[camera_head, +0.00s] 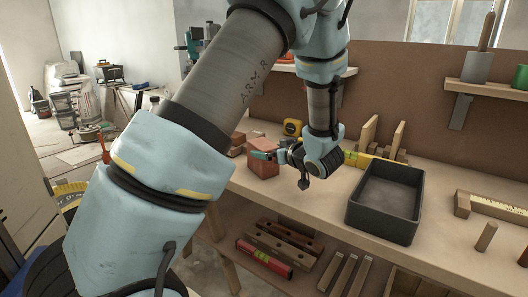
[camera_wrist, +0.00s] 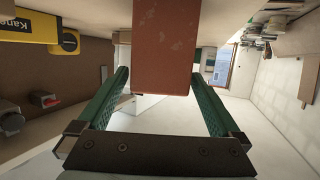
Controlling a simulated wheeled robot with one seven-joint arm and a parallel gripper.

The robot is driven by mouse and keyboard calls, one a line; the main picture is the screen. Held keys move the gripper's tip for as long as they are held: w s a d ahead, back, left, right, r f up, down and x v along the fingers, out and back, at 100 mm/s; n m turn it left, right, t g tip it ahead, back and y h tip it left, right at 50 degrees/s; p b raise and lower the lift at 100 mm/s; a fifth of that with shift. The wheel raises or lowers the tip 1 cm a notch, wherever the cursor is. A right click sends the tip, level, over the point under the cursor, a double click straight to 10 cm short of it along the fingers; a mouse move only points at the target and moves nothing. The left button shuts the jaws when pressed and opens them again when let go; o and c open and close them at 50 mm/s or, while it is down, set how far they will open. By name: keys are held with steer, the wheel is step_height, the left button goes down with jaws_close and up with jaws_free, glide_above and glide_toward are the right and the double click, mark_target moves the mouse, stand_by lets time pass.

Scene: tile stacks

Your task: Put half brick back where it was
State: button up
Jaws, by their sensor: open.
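A reddish half brick (camera_head: 263,168) stands on the workbench, left of the arm's wrist in the head view. My gripper (camera_head: 264,155) is beside it, with one teal finger showing in front of its upper part. In the wrist view the brick's end (camera_wrist: 166,45) reaches between the two green fingertips of my gripper (camera_wrist: 161,73). The fingers are apart, and I cannot tell whether either touches the brick. Another reddish brick (camera_head: 237,143) is just behind and left, partly hidden by my arm.
A dark open tray (camera_head: 417,199) stands to the right. Wooden pieces and a yellow level (camera_head: 362,160) are behind my wrist. The bench front edge is close.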

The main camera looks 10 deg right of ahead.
steer(key=v, duration=0.8)
